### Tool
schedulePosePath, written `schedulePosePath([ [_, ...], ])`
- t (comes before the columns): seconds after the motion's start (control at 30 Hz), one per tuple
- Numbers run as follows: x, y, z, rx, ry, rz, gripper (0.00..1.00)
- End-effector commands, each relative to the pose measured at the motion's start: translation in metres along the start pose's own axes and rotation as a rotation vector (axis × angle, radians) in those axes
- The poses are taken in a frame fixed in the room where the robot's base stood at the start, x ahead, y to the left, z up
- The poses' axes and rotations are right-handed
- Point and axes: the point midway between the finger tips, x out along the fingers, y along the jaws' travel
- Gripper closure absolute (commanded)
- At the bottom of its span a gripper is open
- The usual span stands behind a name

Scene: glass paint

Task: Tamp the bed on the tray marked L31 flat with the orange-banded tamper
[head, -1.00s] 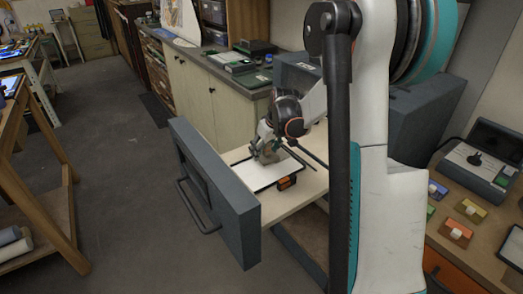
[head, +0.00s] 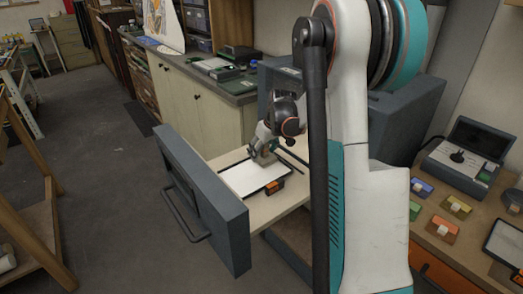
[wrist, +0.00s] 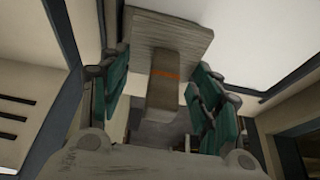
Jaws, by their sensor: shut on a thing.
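The tray (head: 286,178) is a dark-rimmed frame with a flat white bed (head: 250,180), lying in the pulled-out drawer. Its marking is too small to read. My gripper (head: 262,154) is low at the tray's far edge. In the wrist view my gripper (wrist: 160,98) has its teal fingers on both sides of the handle of the tamper (wrist: 166,84), shut on it. The tamper has a broad grey block, a handle and an orange band. The block overlaps the edge of the white bed (wrist: 265,35) in the wrist view; whether it touches the bed is unclear.
The grey drawer front (head: 205,200) with its bar handle stands left of the tray. A small orange-and-black block (head: 274,187) sits at the tray's near edge. At right, a wooden bench (head: 460,240) holds several coloured blocks and a dark case (head: 470,155).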

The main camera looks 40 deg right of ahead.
Motion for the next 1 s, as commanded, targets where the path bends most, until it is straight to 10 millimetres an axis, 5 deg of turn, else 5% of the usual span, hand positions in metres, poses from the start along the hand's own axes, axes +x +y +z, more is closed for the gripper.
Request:
schedulePosePath([
  [1.0, 0.016, 0.000, 0.006, 0.000, 0.000, 0.000, 0.61],
])
